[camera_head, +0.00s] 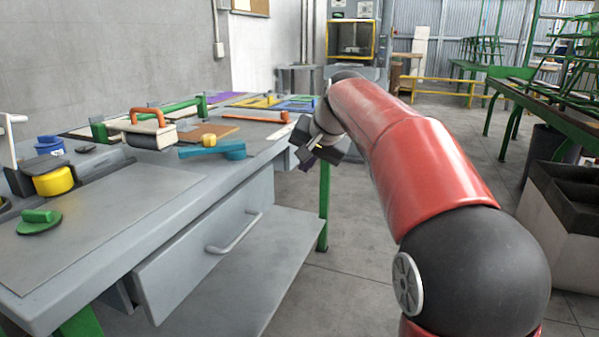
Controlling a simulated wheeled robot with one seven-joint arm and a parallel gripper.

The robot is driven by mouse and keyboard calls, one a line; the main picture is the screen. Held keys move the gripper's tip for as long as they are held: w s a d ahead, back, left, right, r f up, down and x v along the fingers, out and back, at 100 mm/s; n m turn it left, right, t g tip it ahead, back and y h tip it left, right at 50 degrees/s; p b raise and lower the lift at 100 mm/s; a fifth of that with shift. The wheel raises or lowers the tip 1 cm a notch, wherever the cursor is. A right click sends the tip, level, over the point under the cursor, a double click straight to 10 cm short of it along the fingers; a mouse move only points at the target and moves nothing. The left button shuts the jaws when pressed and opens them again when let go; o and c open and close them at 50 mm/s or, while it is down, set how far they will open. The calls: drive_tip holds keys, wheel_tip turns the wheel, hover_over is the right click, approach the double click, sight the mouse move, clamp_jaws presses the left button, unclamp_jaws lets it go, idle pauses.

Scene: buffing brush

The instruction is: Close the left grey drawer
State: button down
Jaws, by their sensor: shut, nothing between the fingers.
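The grey drawer (180,258) is under the front edge of the grey workbench, with a long light handle (235,232) across its front. Its front panel appears to stand out somewhat from the bench, with a narrow gap behind its near end; how far it is out is hard to tell. It is the only drawer front I can make out. My gripper (305,161) is shut and empty beyond the far end of the drawer, near the bench's far right corner. It is apart from the handle. My red arm reaches to it from the right.
The workbench top (110,220) holds a blue brush (225,151), a yellow container (54,182), a green-handled tool (40,220) and other tools. A green bench leg (323,205) and a lower shelf (285,230) are close by. The floor in front of the drawer is clear.

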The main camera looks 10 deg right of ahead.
wheel_tip(320, 180, down, 7)
drive_tip(key=s+m+g+y, duration=0.2)
drive_tip(key=s+m+y, duration=0.1)
drive_tip(key=m, duration=0.1)
drive_tip(key=m+t+y+p, duration=0.2)
drive_tip(key=m+t+y, duration=0.2)
drive_tip(key=m+y, duration=0.85)
approach(259, 197)
drive_tip(key=w+a+m+h, duration=0.1)
drive_tip(key=a, duration=0.1)
drive_tip(key=w+a+r, duration=0.1)
drive_tip(key=a, duration=0.1)
drive_tip(key=a+m+h+p, duration=0.1)
drive_tip(key=a, duration=0.1)
drive_tip(key=shift+w+r+m+h, duration=0.3)
drive_tip(key=shift+w+m+h, duration=0.05)
drive_tip(key=shift+w, duration=0.05)
drive_tip(key=shift+a, duration=0.1)
drive_tip(key=x, duration=0.4)
drive_tip(key=shift+w+a, duration=0.15)
drive_tip(key=shift+a, duration=0.05)
drive_tip(key=shift+r, duration=0.15)
